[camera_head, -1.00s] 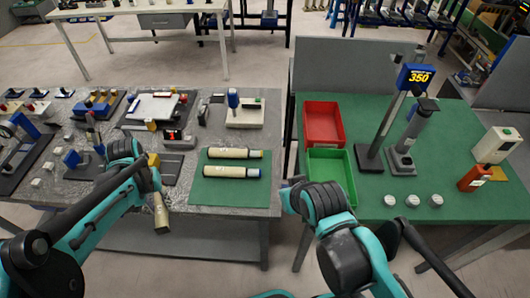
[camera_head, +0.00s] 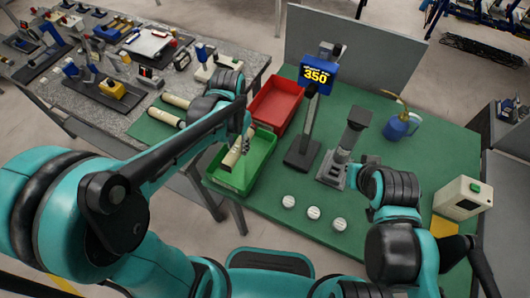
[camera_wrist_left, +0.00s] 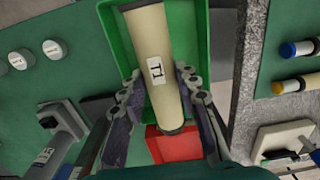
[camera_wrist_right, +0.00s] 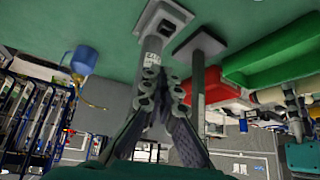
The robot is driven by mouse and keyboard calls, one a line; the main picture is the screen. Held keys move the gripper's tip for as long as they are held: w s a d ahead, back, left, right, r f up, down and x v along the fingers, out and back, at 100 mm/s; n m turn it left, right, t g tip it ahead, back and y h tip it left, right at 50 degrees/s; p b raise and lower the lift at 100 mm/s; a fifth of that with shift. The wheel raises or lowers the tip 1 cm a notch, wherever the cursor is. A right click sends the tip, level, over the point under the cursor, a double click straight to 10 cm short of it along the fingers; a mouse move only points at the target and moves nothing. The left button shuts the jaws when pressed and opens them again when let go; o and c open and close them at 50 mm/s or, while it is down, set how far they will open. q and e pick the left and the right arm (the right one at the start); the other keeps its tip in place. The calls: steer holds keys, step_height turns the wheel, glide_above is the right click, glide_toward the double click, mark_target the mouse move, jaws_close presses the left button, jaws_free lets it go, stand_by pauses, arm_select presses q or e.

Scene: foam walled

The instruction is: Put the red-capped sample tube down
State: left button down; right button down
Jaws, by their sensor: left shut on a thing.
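My left gripper (camera_head: 243,132) is shut on a cream sample tube (camera_head: 234,152) labelled T1. The tube is over the green bin (camera_head: 262,171), slanted; I cannot tell whether it touches the bin. In the left wrist view the tube (camera_wrist_left: 153,50) lies between the two fingers (camera_wrist_left: 157,88), with the green bin (camera_wrist_left: 116,48) behind it. Its near end is dark; no red cap shows. My right gripper (camera_wrist_right: 163,84) looks shut and empty, in front of a grey stand (camera_wrist_right: 154,52); my arm mostly hides it in the head view.
A red bin (camera_head: 277,102) adjoins the green bin. A post with a "350" display (camera_head: 316,75) and the grey stand (camera_head: 347,148) stand right of them. Several white round caps (camera_head: 313,212) lie in front. Two other tubes (camera_head: 187,104) lie on the left table's green mat.

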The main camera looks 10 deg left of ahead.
arm_select(q)
steer(key=b, duration=0.2)
glide_above(240, 166)
step_height(240, 166, down, 6)
steer(key=shift+s+r, duration=0.1)
steer(key=shift+d+f+b, duration=0.1)
steer(key=shift+f+b, duration=0.25)
steer(key=shift+f, duration=0.25)
step_height(240, 166, down, 2)
steer(key=shift+f+b, duration=0.25)
steer(key=shift+b, duration=0.25)
steer(key=shift+f, duration=0.25)
steer(key=shift+r, duration=0.1)
